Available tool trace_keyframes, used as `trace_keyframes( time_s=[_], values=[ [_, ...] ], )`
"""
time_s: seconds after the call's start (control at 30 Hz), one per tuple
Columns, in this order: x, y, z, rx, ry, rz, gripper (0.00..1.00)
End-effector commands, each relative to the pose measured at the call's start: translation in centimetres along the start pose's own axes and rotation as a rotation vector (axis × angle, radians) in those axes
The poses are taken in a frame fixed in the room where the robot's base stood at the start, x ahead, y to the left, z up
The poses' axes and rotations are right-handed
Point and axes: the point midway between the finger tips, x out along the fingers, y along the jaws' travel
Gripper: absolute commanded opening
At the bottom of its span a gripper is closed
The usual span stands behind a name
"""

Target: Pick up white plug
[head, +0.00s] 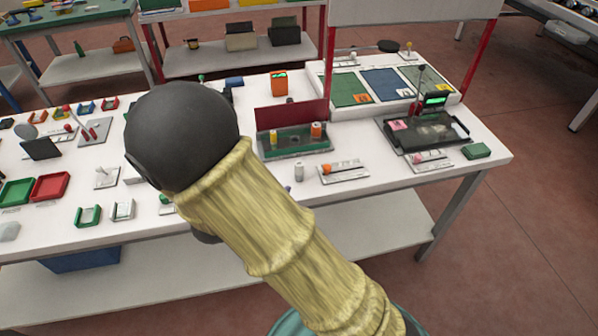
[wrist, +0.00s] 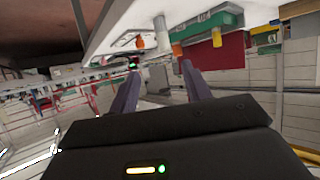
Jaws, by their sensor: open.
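The white plug (head: 299,172) is a small pale cylinder standing upright on the white table, in front of the green tray and left of a plate with an orange piece. In the wrist view, a pale grey-white cylinder (wrist: 160,24), which looks like this plug, hangs upside down from the tilted table top. My gripper (wrist: 159,70) is open and empty in the wrist view. Its two fingers point towards the plug, which is beyond the tips and apart from them. In the head view my own arm hides the gripper.
The green tray (head: 294,151) holds a yellow and an orange cylinder, with a dark red panel (head: 291,116) behind it. The small plate with the orange piece (head: 343,172) is just right of the plug. The table front (head: 330,196) near the plug is clear.

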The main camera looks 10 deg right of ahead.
Motion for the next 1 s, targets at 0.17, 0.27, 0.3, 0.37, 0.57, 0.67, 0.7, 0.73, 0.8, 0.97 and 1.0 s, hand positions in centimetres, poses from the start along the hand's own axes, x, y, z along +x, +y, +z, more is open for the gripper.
trace_keyframes(
  time_s=[0.17,0.27,0.3,0.37,0.57,0.67,0.7,0.73,0.8,0.97,1.0],
  values=[
    [3.3,0.1,0.1,-0.002,0.001,0.004,0.48],
    [5.1,0.1,0.0,-0.001,0.001,0.003,0.48],
    [5.8,0.0,0.0,-0.001,0.001,0.004,0.48],
    [6.9,0.0,0.0,0.0,0.0,0.004,0.48],
    [9.5,0.0,0.0,-0.001,-0.001,0.001,0.48],
    [9.8,-0.1,0.0,-0.001,-0.001,0.0,0.48],
    [9.8,-0.1,0.0,-0.001,-0.001,0.0,0.48],
    [9.8,-0.1,0.0,-0.001,-0.001,-0.001,0.48],
    [9.8,-0.1,0.0,-0.001,-0.001,-0.001,0.48],
    [10.0,-0.1,-0.1,-0.001,0.0,0.0,0.48],
    [10.2,-0.1,-0.1,-0.001,0.0,0.0,0.48]
  ],
)
